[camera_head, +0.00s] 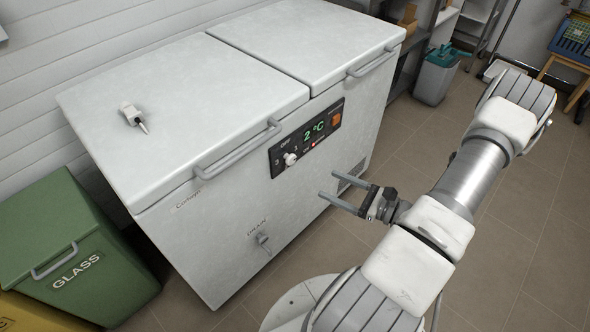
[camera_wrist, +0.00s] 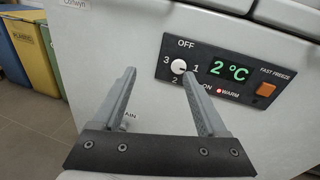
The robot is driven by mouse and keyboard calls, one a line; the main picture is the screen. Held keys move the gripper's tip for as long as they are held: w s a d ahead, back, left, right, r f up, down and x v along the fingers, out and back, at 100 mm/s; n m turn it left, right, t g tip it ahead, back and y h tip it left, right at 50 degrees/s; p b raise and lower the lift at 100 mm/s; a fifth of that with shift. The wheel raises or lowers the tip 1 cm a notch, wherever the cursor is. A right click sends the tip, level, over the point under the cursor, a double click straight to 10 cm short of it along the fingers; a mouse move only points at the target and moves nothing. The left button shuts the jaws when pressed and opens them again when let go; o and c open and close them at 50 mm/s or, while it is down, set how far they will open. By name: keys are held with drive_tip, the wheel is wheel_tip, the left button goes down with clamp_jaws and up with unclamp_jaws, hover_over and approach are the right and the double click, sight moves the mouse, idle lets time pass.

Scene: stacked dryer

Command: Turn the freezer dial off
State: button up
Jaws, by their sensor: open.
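The freezer (camera_head: 240,190) is a white chest with two lids. Its black control panel (camera_head: 306,137) is on the front face and also shows in the wrist view (camera_wrist: 213,92). The white round dial (camera_head: 290,159) sits at the panel's left end. In the wrist view the dial (camera_wrist: 179,66) has OFF above it, 1 at right, 2 below and 3 at left; its mark appears to face 1. My gripper (camera_head: 327,184) is open and empty, in front of the freezer and below and right of the dial. In the wrist view its fingertips (camera_wrist: 159,73) point toward the panel.
A green lit display (camera_wrist: 229,71) reads 2°C, with an orange fast-freeze switch (camera_wrist: 265,90) to its right. Lid handles (camera_head: 238,149) stick out above the panel. A drain fitting (camera_head: 262,239) is low on the front. A green glass bin (camera_head: 75,250) stands left. The floor in front is clear.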

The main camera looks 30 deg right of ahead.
wheel_tip(320, 180, down, 5)
drive_tip(key=s+d+m+t+h, duration=0.1)
drive_tip(key=d+m+t+h, duration=0.1)
drive_tip(key=m+h, duration=0.1)
drive_tip(key=b, duration=0.4)
approach(293, 161)
drive_tip(key=shift+m, duration=0.3)
drive_tip(key=x, duration=0.8)
drive_tip(key=shift+w+a, duration=0.1)
clamp_jaws()
